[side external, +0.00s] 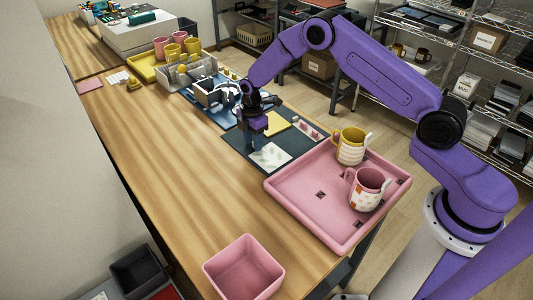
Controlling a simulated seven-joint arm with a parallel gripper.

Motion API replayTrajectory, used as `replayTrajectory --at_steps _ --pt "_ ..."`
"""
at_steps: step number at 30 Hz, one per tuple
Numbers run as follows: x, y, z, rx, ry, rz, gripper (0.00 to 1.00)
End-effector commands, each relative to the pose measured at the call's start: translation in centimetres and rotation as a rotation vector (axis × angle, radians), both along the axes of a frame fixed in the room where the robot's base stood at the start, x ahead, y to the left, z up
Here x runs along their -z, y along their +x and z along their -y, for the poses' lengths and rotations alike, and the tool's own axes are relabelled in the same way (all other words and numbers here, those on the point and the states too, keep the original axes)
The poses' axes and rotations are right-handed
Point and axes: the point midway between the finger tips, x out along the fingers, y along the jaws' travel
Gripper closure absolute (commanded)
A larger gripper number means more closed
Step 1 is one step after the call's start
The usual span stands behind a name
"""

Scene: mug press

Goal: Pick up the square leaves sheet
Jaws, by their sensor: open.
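A white square sheet with a faint grey pattern (272,156) lies on the dark mat (302,148), near its front edge; it looks like the leaves sheet, but the print is too small to be sure. My gripper (255,147) points down just left of and above the sheet's upper left corner. It is open, and I see nothing held in it. I cannot tell whether the fingertips touch the sheet. A yellow square (278,123) lies on the same mat behind the gripper.
A pink tray (290,196) holds a yellow-and-white mug (350,150) and a pink patterned mug (367,192). A pink bin (243,268) stands in front. A press-like machine (215,92) is behind my gripper.

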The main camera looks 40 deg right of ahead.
Motion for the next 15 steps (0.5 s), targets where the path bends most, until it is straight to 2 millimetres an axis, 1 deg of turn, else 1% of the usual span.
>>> replayTrajectory --at_steps 5,8,9,15 --pt "-0.01 0.02 -0.01 0.0 0.0 0.001 0.58" --pt "-0.02 0.02 -0.01 0.0 0.0 0.001 0.88" --pt "-0.02 0.02 -0.01 0.0 0.0 0.0 1.0" --pt "-0.03 0.02 -0.01 0.0 0.0 0.0 1.0"
